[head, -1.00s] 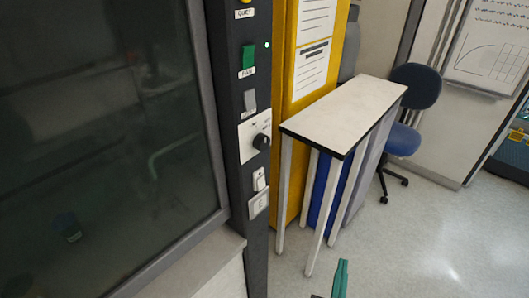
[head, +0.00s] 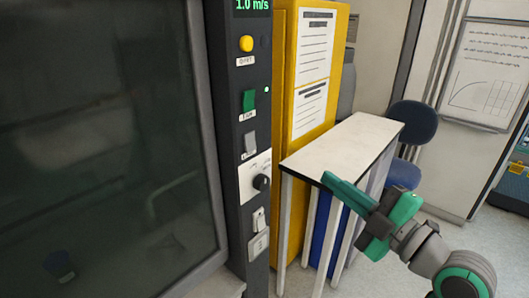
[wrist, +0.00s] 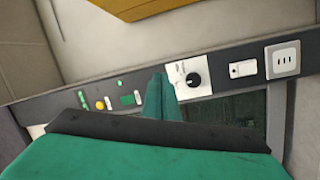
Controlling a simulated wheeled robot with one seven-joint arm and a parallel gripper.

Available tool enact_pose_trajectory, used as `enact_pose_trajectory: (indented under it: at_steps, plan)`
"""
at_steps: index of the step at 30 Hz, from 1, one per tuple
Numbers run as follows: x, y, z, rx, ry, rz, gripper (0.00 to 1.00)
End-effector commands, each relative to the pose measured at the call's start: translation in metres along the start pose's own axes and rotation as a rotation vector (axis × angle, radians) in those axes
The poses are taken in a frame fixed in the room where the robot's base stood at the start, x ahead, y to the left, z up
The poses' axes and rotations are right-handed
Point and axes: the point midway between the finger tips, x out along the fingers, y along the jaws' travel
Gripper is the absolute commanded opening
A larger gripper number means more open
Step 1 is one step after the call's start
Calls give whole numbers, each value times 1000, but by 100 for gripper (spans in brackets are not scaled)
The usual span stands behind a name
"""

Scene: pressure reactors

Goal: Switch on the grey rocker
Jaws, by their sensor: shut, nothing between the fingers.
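The grey rocker (head: 249,143) is a small light-grey switch on the dark control column in the head view. It sits below a green rocker (head: 248,101) and above a black dial (head: 261,183). Which way it is tipped is hard to tell. My gripper (head: 328,179) is shut and empty, to the right of the column and apart from it in the head view, over the narrow table. In the wrist view its green fingertips (wrist: 158,76) lie across the panel between the green rocker (wrist: 131,98) and the dial (wrist: 193,79), hiding the grey rocker.
Above on the column are a yellow button (head: 246,44) and a display (head: 252,7). Below are a white switch (head: 258,220) and a socket (head: 258,247). A glass sash (head: 100,130) stands left. A yellow cabinet (head: 283,90) and a narrow table (head: 345,140) stand right.

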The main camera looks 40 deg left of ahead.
Motion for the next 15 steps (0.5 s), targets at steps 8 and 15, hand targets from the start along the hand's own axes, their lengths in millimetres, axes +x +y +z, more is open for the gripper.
enact_pose_trajectory:
  at_steps: [8,15]
  plan:
    - [-5,31,-63,-328,135,-197,0]
    - [-9,35,-79,-419,173,-256,0]
